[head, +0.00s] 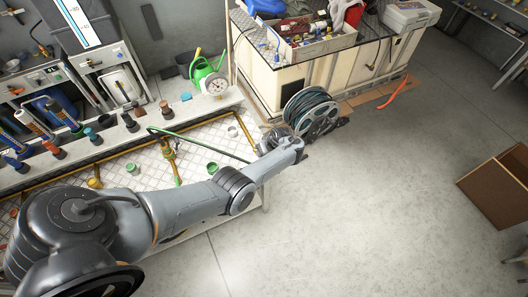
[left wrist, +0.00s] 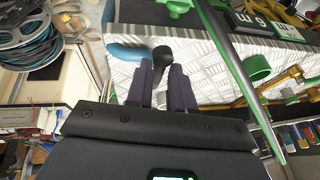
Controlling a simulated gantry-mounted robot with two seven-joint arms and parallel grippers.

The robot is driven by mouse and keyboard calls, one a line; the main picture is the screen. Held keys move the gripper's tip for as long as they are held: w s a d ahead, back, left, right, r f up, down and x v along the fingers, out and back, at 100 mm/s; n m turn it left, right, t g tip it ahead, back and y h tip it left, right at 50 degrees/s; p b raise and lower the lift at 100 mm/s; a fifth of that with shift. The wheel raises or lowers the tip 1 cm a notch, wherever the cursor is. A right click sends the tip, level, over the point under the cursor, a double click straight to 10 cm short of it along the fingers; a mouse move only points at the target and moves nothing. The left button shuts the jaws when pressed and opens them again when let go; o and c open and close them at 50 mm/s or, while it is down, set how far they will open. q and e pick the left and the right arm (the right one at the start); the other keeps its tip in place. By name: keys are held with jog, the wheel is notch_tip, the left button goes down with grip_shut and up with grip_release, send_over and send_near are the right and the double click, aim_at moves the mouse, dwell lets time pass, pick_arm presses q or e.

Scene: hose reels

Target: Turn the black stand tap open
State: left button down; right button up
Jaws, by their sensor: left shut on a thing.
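My left gripper (left wrist: 160,85) is shut at a black rounded tap part (left wrist: 160,56), which shows between and just beyond the two dark fingertips. A blue curved piece (left wrist: 125,51) joins it on the left, over the white diamond-plate bench top. In the head view my left gripper (head: 266,139) is at the right end of the bench, beside the hose reel. The tap there is mostly hidden by the gripper and wrist, so how far it is turned cannot be told. My right gripper is not in view.
A hose reel (head: 312,113) stands close to the gripper. A brass tap with green parts (head: 169,152) and a green cup (head: 212,168) are on the bench.

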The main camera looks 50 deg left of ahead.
pick_arm(q)
jog(key=c, duration=1.3)
grip_release()
jog(key=shift+d+f, duration=0.1)
jog(key=shift+o, duration=1)
jog(key=shift+w, duration=0.1)
jog(key=shift+d+r, duration=0.15)
jog(key=shift+r, duration=0.35)
jog(key=p+v, duration=0.3)
jog(key=v, duration=0.7)
jog(key=shift+f, duration=0.15)
